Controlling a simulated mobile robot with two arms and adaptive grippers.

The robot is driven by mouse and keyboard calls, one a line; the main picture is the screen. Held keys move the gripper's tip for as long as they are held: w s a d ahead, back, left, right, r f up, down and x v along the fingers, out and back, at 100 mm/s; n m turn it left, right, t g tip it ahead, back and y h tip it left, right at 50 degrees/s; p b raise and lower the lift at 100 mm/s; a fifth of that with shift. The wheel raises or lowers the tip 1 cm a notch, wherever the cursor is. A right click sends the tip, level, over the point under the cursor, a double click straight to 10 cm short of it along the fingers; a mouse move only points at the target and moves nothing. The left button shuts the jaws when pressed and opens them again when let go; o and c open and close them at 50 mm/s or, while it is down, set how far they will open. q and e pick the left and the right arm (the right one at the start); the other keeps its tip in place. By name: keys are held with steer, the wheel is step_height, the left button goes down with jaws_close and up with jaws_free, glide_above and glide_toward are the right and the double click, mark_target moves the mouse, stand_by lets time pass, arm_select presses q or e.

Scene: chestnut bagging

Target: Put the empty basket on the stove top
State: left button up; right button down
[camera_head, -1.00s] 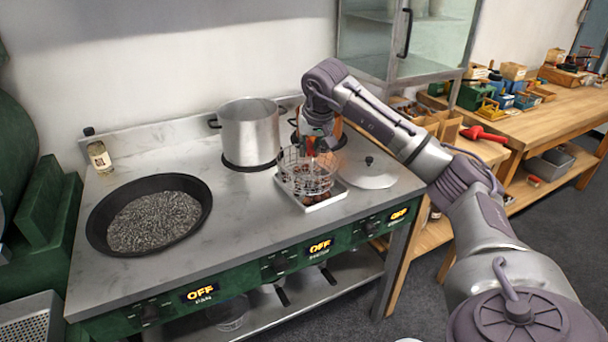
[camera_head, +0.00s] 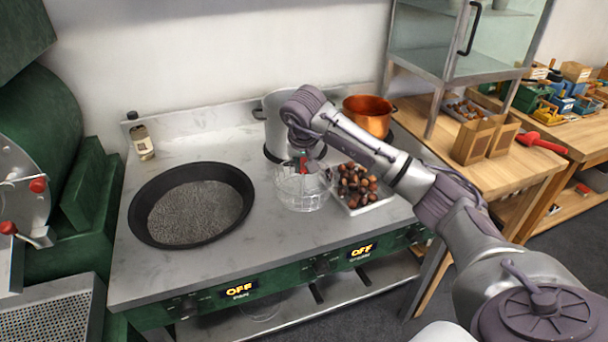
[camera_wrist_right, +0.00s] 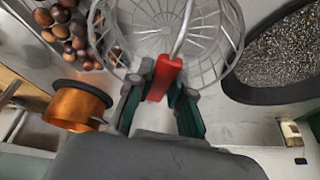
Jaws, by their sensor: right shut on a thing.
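The wire basket (camera_head: 302,190) is empty and upright over the stove top (camera_head: 215,270), between the black pan and the chestnut tray. I cannot tell whether its bottom touches the surface. My right gripper (camera_head: 301,158) is above the basket, shut on its red handle grip. In the right wrist view the fingers (camera_wrist_right: 163,88) close on the red grip (camera_wrist_right: 166,76), and the basket (camera_wrist_right: 215,45) shows bare mesh beyond. My left gripper is not in view.
A black pan (camera_head: 138,222) of dark grains stands to the left. A white tray (camera_head: 382,198) of chestnuts sits close right of the basket. A steel pot (camera_head: 272,108) and copper pot (camera_head: 370,114) stand behind. A bottle (camera_head: 142,143) is at the back left.

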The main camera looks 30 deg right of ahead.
step_height(320, 180, down, 3)
steer(key=shift+a+f+p, duration=0.1)
steer(key=shift+f+p, duration=0.05)
steer(key=shift+p, duration=0.3)
steer(key=shift+f, duration=0.35)
steer(key=c, duration=1.1)
jaws_free()
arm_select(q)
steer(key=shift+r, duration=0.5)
arm_select(e)
steer(key=b+v, duration=0.2)
steer(key=v, duration=1)
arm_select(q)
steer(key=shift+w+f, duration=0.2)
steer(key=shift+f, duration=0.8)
